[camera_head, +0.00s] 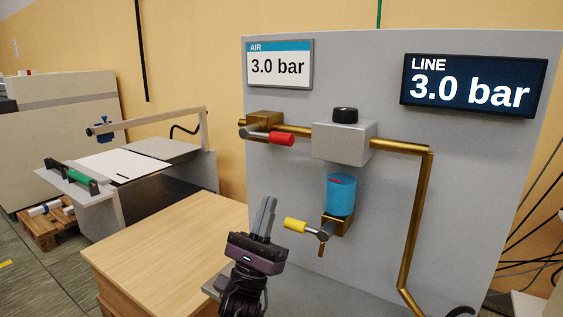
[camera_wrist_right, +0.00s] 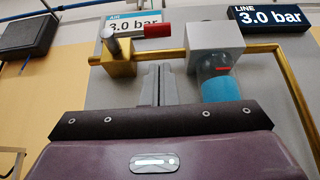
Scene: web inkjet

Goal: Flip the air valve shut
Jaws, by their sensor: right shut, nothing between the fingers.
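The air valve is a brass block (camera_head: 264,122) on the grey panel, below the AIR sign (camera_head: 279,64), which reads 3.0 bar. Its lever with a red handle (camera_head: 282,139) points right, roughly along the brass pipe. In the right wrist view the red handle (camera_wrist_right: 158,30) shows above the fingers, pointing right from the brass block (camera_wrist_right: 112,62). My right gripper (camera_head: 267,206) is shut and empty, fingers pointing up, below the red handle and left of the yellow handle (camera_head: 295,225), apart from both. My left gripper is not in view.
A LINE display (camera_head: 474,84) reads 3.0 bar. A grey regulator box (camera_head: 343,142) with a black knob and a blue bowl (camera_head: 340,194) sit right of the valve. A yellow-handled lever is below the bowl. A wooden table (camera_head: 165,245) stands at left.

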